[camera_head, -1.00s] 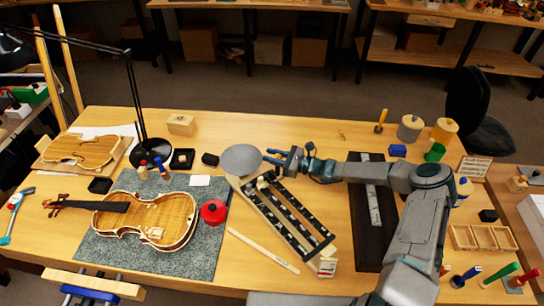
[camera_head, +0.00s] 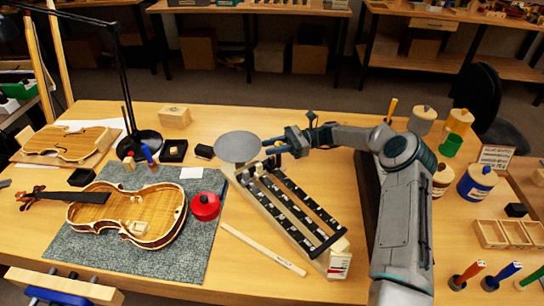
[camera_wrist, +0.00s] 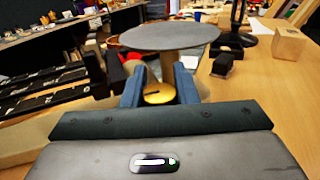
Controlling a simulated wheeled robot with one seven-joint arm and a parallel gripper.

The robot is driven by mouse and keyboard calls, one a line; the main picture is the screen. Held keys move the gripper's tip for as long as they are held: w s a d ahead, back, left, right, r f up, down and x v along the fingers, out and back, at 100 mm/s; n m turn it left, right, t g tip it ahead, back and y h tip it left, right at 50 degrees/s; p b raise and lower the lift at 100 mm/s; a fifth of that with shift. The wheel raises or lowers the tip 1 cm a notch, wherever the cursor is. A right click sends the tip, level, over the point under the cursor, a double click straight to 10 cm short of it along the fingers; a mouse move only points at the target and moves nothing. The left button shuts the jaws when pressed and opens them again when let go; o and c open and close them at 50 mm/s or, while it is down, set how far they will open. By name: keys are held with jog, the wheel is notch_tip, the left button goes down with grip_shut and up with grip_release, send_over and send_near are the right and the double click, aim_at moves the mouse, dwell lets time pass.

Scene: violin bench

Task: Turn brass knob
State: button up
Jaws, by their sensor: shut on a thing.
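The brass knob (camera_wrist: 158,97) shows gold in the wrist view, low between my two blue-grey fingers and partly hidden by the gripper body. My gripper (camera_wrist: 160,82) is shut on the knob, one finger on each side. A flat grey round disc (camera_wrist: 170,36) sits on a tan post just beyond the fingertips. In the head view the disc (camera_head: 238,146) is left of my gripper (camera_head: 268,150), and the knob is hidden there.
A slotted rack (camera_head: 290,212) stands close in front of the gripper. A red round pot (camera_head: 205,206) and a violin body (camera_head: 140,215) on a grey mat (camera_head: 85,240) are to the left. A wooden block (camera_head: 174,116) stands behind. Bare table lies behind the arm.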

jog(key=shift+s+d+f+n+g+h+b, duration=0.1)
jog(key=shift+s+n+g+h+b, duration=0.05)
jog(key=shift+n+g+h+b, duration=1)
jog(key=shift+s+d+n+g+h+b, duration=0.15)
jog(key=shift+n+g+h+b, duration=0.4)
jog(key=shift+n+g+b, duration=0.7)
jog(key=shift+g, duration=0.6)
jog(key=o, duration=1)
jog(key=shift+c, duration=0.2)
